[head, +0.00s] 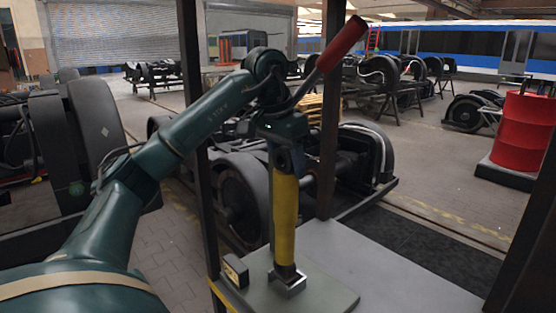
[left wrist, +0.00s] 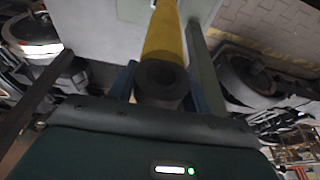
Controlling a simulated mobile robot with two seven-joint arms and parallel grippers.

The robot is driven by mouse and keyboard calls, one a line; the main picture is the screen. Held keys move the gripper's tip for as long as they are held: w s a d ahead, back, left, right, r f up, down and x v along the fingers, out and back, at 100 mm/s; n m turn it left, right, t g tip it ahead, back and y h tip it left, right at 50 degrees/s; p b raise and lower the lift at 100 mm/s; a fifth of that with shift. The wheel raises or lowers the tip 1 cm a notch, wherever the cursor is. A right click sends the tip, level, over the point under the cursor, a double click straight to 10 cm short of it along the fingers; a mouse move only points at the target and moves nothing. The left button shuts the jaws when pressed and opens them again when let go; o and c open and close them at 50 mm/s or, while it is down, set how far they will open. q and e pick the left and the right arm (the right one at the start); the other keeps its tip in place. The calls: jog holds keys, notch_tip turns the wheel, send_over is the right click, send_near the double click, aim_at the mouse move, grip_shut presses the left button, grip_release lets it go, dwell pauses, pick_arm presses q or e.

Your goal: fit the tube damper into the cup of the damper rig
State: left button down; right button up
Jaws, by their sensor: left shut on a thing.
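The yellow tube damper (head: 285,215) stands about upright with its dark lower end at the mouth of the metal cup (head: 291,282). I cannot tell how deep it sits in the cup. My left gripper (head: 287,163) is shut on the damper's upper end from above. In the left wrist view the damper (left wrist: 163,42) runs away between the two fingers of the left gripper (left wrist: 163,88), its dark round hollow end facing the camera. The cup is on the grey plate of the damper rig (head: 335,296). My right gripper is not in view.
A lever with a red handle (head: 341,44) rises beside my left wrist. A small dark box (head: 235,269) sits left of the cup. Dark posts (head: 331,120) frame the rig. Wheelsets (head: 240,195) stand behind, and a red drum (head: 522,130) is at right. The bench's right side is clear.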

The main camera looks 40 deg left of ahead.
pick_arm(q)
jog(key=shift+w+d+r, duration=0.1)
jog(key=shift+w+r, duration=0.1)
jog(key=shift+w, duration=0.1)
jog(key=shift+w+f, duration=0.1)
jog(key=shift+f, duration=0.2)
jog(key=shift+f+p, duration=0.3)
jog(key=shift+f, duration=1.25)
jog(key=c, duration=1.1)
grip_release()
jog(key=shift+f, duration=0.25)
jog(key=o, duration=0.5)
jog(key=shift+c, duration=0.2)
jog(key=shift+r, duration=0.1)
